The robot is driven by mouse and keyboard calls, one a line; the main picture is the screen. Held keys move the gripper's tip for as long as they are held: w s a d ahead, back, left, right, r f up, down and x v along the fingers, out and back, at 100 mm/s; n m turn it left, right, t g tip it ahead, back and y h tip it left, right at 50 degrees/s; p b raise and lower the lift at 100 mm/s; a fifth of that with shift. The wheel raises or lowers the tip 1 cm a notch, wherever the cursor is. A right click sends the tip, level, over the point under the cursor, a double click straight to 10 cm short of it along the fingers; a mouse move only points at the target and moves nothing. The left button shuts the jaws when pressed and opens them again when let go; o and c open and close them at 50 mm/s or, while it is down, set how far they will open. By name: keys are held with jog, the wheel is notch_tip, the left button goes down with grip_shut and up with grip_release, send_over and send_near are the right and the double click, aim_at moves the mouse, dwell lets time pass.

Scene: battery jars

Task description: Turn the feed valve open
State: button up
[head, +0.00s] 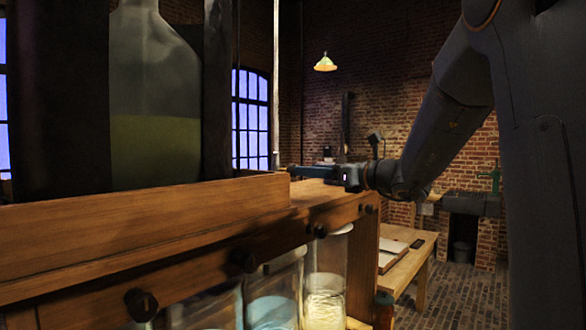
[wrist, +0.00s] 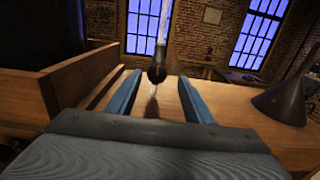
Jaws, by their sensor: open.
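In the wrist view, a dark rounded piece (wrist: 157,68) sits at the lower end of an upright clear glass tube (wrist: 165,22). It looks like the feed valve, but its handle and setting cannot be made out. My gripper (wrist: 159,76) is open, with its two blue fingers apart and nothing held. The dark piece shows in the gap between the fingertips; whether it is between them or beyond them is unclear. In the head view, my gripper (head: 294,171) reaches left over the wooden bench top, close to a thin upright tube (head: 276,85).
A large bottle (head: 155,95) of greenish liquid stands in a wooden case (head: 130,222) at left. Black knobs (head: 243,261) line the bench front above glass jars (head: 326,285). A dark funnel (wrist: 283,100) is right of my gripper. A low table (head: 408,268) stands behind.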

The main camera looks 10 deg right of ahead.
jog(key=p+x, duration=0.1)
jog(key=x, duration=0.2)
jog(key=p+x, duration=0.1)
jog(key=x, duration=0.2)
jog(key=shift+a, duration=0.45)
jog(key=c, duration=1)
